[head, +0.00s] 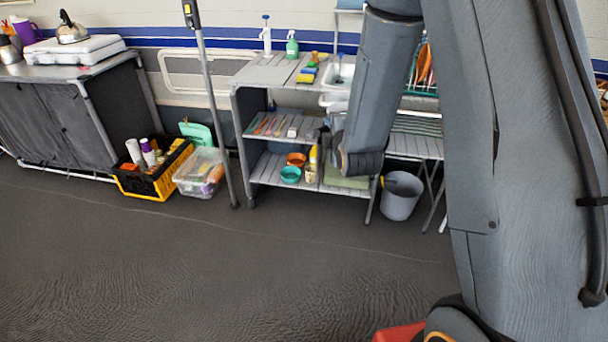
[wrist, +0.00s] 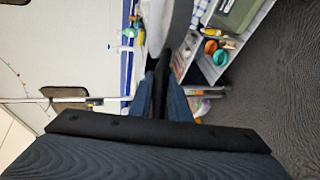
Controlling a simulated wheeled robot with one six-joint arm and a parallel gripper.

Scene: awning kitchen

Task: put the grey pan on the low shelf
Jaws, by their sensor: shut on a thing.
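In the wrist view, my gripper (wrist: 161,82) is shut on a dark handle between its two blue-grey fingers. A grey rounded part beyond the fingers looks like the side of the grey pan (wrist: 178,28); its full shape is cut off by the frame top. The pan is in the air, apart from the shelf unit. In the head view my arm hides the gripper and pan. The low shelf (head: 262,180) is the bottom board of the grey slatted unit. It also shows in the wrist view (wrist: 213,70), right of the fingers.
On the low shelf are a teal bowl (head: 290,175), an orange bowl (head: 296,159), a bottle (head: 311,165) and a green box (head: 345,180). Its left part looks free. A grey bucket (head: 401,195) stands right, a clear bin (head: 200,172) and a pole (head: 212,105) left. The front floor is clear.

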